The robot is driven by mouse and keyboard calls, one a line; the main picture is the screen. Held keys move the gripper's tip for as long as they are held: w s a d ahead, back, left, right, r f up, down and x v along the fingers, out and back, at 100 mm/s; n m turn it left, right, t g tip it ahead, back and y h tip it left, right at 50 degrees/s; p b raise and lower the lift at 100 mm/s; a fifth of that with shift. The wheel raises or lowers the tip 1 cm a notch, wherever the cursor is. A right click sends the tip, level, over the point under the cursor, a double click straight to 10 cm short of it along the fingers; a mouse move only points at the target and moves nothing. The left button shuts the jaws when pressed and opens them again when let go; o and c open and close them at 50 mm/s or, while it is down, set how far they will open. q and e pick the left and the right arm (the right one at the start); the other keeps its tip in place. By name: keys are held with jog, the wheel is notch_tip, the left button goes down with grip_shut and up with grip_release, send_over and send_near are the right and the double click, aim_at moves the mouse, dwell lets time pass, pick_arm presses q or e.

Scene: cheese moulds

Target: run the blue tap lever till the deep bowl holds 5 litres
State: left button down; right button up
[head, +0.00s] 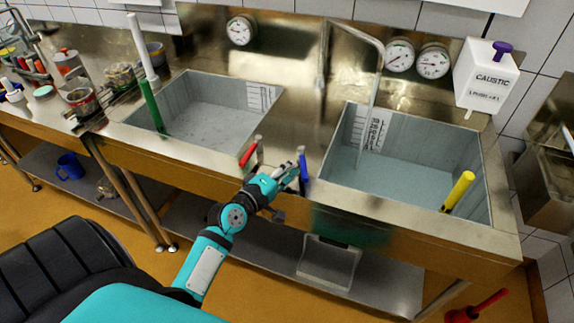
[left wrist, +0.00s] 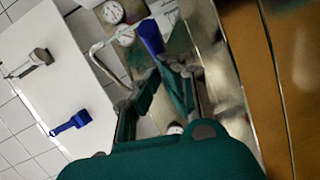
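The blue tap lever (head: 303,172) stands near upright on the front ledge between the two sink bowls. It also shows in the left wrist view (left wrist: 150,37), just beyond my fingertips. My left gripper (head: 288,177) is beside the lever's left side; its fingers converge at the tips (left wrist: 160,70) and look shut, with nothing seen between them. Whether they touch the lever is unclear. The right bowl (head: 480,190) has a wall scale (head: 377,135) and a flat bluish surface like water. A thin pale line drops into it from the tap spout (head: 357,30). My right gripper is not in view.
A red lever (head: 248,154) stands left of the blue one. A yellow handle (head: 458,190) stands in the right bowl. The left bowl (head: 190,85) holds a green-and-white pole (head: 152,105). A caustic box (head: 487,80) hangs at right. Jars and tools crowd the left counter.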

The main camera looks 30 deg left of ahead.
aim_at(305, 172)
pick_arm(q)
jog(key=shift+w+d+r+n+y+p, duration=0.2)
jog(key=shift+d+n+y+p, duration=0.4)
jog(key=shift+p, duration=0.75)
jog(key=shift+w+d+p, duration=0.3)
jog(key=shift+d+p, duration=0.2)
jog(key=shift+d, duration=0.2)
jog(key=shift+w+d+f+p, duration=0.15)
jog(key=shift+w+d+p, duration=0.25)
jog(key=shift+d, duration=0.2)
